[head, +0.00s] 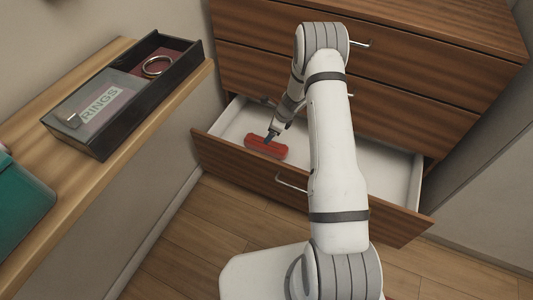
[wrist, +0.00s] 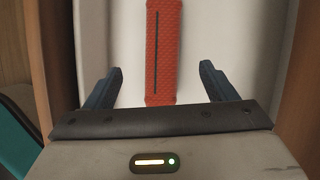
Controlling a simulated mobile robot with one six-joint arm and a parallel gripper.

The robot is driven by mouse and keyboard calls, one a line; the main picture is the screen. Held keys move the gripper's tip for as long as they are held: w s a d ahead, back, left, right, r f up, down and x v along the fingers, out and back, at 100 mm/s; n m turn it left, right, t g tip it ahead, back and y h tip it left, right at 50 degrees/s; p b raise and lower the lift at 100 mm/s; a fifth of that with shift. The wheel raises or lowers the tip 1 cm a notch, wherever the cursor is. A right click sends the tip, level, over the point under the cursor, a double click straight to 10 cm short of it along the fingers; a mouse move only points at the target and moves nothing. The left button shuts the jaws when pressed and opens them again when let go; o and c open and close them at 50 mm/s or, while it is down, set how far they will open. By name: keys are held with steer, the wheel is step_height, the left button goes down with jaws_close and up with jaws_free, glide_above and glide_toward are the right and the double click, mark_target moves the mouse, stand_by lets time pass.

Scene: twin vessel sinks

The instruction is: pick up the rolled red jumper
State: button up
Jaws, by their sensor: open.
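The rolled red jumper (head: 266,147) lies in the open bottom drawer (head: 236,157), towards its left end. In the wrist view the jumper (wrist: 163,80) runs lengthwise up the picture, with a dark line along it. My gripper (head: 272,136) reaches down into the drawer at the jumper. In the wrist view my gripper (wrist: 158,82) is open, with one blue finger on each side of the jumper and white drawer floor showing between. Neither finger looks to touch it. The jumper's upper end is cut off in the wrist view.
The drawer belongs to a brown wooden chest (head: 430,70) whose upper drawers are shut. A wooden ledge (head: 140,110) at left holds a black box labelled RINGS (head: 100,125) with a ring (head: 157,66) in it, and a teal object (head: 20,200). My arm hides part of the drawer.

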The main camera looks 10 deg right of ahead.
mark_target(264, 145)
steer(key=shift+m, duration=0.7)
steer(key=f, duration=0.2)
steer(key=f+b, duration=0.1)
steer(key=f, duration=0.4)
steer(key=shift+w, duration=0.25)
steer(key=b+x, duration=0.1)
steer(key=x, duration=0.3)
steer(key=b+x, duration=0.1)
steer(key=x, duration=0.1)
steer(key=shift+w+a+r+b, duration=0.2)
steer(key=shift+w+a+b, duration=0.05)
steer(key=shift+a+b, duration=0.1)
steer(key=shift+r, duration=0.1)
steer(key=c, duration=1.2)
